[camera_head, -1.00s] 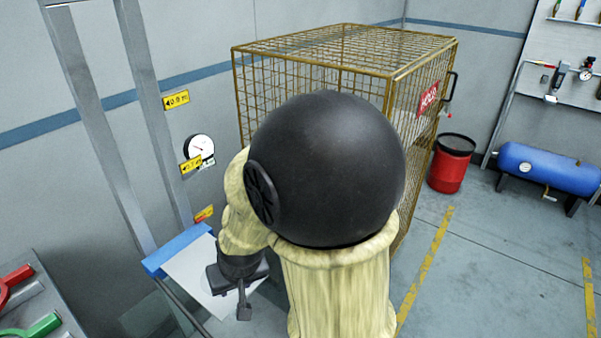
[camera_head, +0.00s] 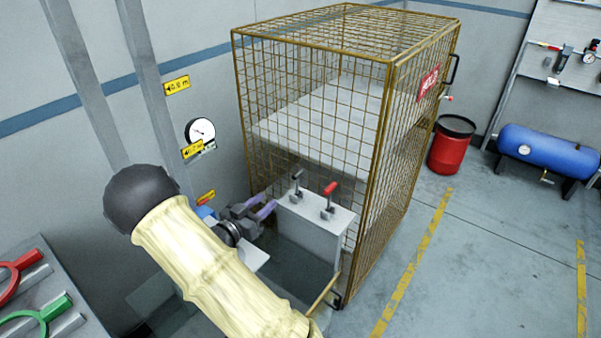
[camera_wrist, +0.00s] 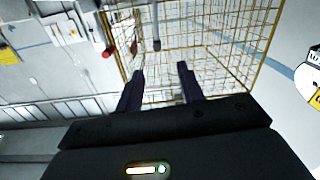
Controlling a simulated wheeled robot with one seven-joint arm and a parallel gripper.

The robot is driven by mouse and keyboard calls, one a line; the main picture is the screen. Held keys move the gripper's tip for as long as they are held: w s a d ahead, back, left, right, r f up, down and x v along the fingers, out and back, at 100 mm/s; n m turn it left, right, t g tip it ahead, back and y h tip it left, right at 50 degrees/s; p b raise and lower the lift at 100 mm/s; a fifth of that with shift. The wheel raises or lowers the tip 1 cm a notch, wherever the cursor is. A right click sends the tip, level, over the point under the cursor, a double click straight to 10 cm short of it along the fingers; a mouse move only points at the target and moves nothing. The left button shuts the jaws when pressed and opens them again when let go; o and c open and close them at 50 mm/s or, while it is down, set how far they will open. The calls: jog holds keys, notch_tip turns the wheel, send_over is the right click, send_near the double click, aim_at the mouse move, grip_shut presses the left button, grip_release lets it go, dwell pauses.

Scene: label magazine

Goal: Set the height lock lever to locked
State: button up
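Two levers stand on a grey box at the cage's front: one with a dark handle (camera_head: 297,180) and one with a red handle (camera_head: 330,188). I cannot tell by label which is the height lock lever. My gripper (camera_head: 270,204) is just left of the box, its purple fingers pointing toward the dark-handled lever. In the wrist view my gripper (camera_wrist: 161,70) is open with nothing between its fingers. The dark lever (camera_wrist: 156,43) shows beyond the fingertips, and the red handle (camera_wrist: 109,51) is to its left. Neither lever is visibly touched.
A yellow mesh cage (camera_head: 385,120) with a red sign (camera_head: 429,82) stands behind the box. Yellow height tags (camera_head: 177,86) and a gauge (camera_head: 200,131) are at the left. A red drum (camera_head: 452,145) and blue tank (camera_head: 548,150) are at the right, with open floor before them.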

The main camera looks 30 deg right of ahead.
aim_at(301, 170)
jog(key=shift+s+d+r, duration=0.1)
jog(key=shift+s+r, duration=0.05)
jog(key=shift+s, duration=0.05)
jog(key=p+x, duration=0.1)
jog(key=x, duration=0.4)
jog(key=p+x, duration=0.1)
jog(key=x, duration=0.5)
jog(key=p+x, duration=0.1)
jog(key=x, duration=0.5)
jog(key=shift+d+r, duration=0.2)
jog(key=shift+r, duration=0.05)
jog(key=shift+c, duration=0.5)
grip_shut()
